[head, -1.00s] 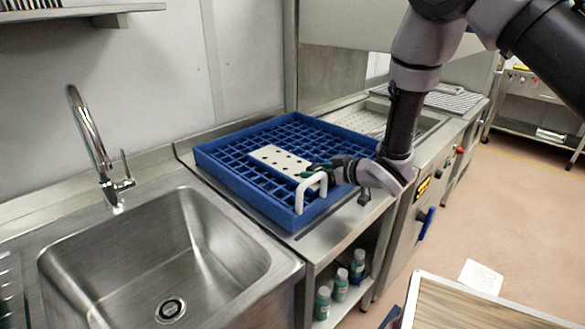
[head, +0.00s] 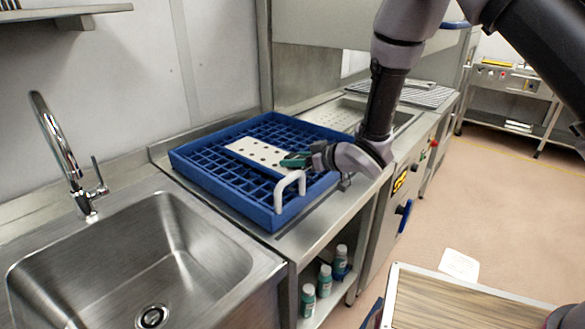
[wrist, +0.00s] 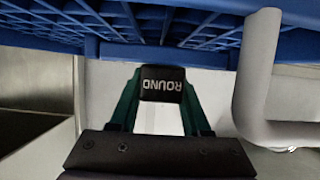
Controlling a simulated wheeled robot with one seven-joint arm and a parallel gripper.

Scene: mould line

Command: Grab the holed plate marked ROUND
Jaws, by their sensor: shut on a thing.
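The pale holed plate (head: 254,152) shows over the blue rack (head: 222,203) in the head view, roughly level, with dark round holes. My gripper (head: 298,160) is at its right end. In the wrist view the green fingers of my gripper (wrist: 160,88) are shut on a black grip block (wrist: 161,84) reading ROUND, upside down in the picture. The block is hidden by the fingers in the head view. The plate seems a little above the rack's grid; the exact gap cannot be told.
A white loop handle (head: 290,188) stands at the rack's front side, close to my gripper; it also shows at the right in the wrist view (wrist: 258,75). A sink (head: 140,255) with a tap (head: 60,145) is on the left. Bottles (head: 325,280) stand below the counter.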

